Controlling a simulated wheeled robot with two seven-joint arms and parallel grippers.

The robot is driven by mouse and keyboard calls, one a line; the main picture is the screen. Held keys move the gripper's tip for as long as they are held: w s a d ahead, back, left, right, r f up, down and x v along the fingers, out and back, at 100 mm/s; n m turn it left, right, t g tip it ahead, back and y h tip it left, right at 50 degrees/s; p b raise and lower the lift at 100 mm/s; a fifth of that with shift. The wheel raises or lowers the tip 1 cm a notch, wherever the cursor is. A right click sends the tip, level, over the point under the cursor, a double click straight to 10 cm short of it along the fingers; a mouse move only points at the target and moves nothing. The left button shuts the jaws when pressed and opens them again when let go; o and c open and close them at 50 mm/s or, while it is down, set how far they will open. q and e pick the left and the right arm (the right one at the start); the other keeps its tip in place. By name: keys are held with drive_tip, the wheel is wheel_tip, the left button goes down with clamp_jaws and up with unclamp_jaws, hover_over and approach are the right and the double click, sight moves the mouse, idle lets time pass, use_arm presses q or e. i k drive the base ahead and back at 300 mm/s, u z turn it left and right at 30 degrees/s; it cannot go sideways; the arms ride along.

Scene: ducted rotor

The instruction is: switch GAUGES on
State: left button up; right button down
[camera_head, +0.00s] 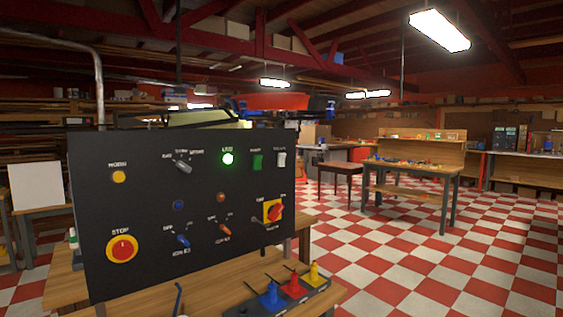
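A black control panel (150,210) stands tilted on a wooden table in the head camera view. Its small labels are mostly too blurred to read, and I cannot tell which control is marked GAUGES. In the upper row are a yellow lamp (119,177), a grey selector (182,167), a lit green lamp (228,158), a green rocker (257,161) and a white rocker (281,159). Below are a blue-tipped toggle (183,241), an orange toggle (224,230), a red rotary switch on yellow (273,211) and a red STOP button (122,249). Neither gripper shows.
On the table (240,308) in front of the panel, a dark holder carries blue (270,294), red (291,285) and yellow (314,273) pieces. Checkered floor (430,270) lies open at the right.

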sight(280, 160)
drive_tip(key=u, duration=3.75)
drive_tip(key=k, duration=1.65)
drive_tip(key=z, duration=1.9)
drive_tip(key=i, duration=0.25)
drive_tip(key=z, duration=0.1)
